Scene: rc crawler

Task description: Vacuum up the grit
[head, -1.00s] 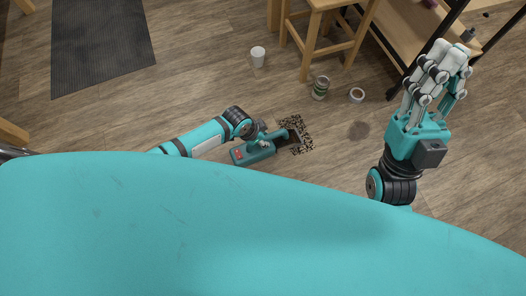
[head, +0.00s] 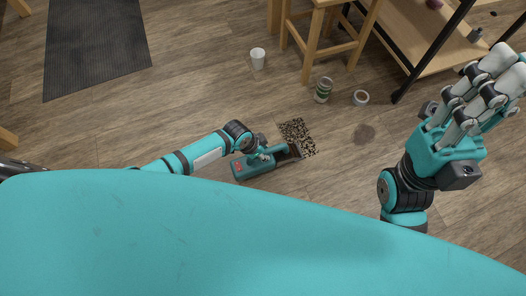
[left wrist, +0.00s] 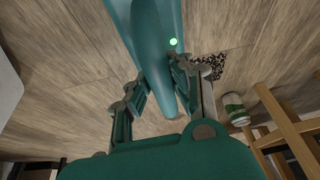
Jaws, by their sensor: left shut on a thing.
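The grit (head: 297,131) is a dark speckled patch on the wooden floor. A teal handheld vacuum (head: 243,169) lies low over the floor, its dark nozzle at the near edge of the patch. My left gripper (head: 264,155) is shut on the vacuum's handle. In the left wrist view, the teal vacuum (left wrist: 150,30) runs between the fingers of my left gripper (left wrist: 160,82), with a green light on it. The grit (left wrist: 213,64) shows there to the right of the vacuum. My right gripper (head: 493,88) is raised at the right, apart from the vacuum; its finger opening is unclear.
A green-and-white can (head: 323,90) and a roll of tape (head: 361,98) stand beyond the grit, near a wooden stool (head: 313,50). A white cup (head: 258,58) stands farther back. A dark stain (head: 364,132) marks the floor. A dark mat (head: 97,45) lies far left.

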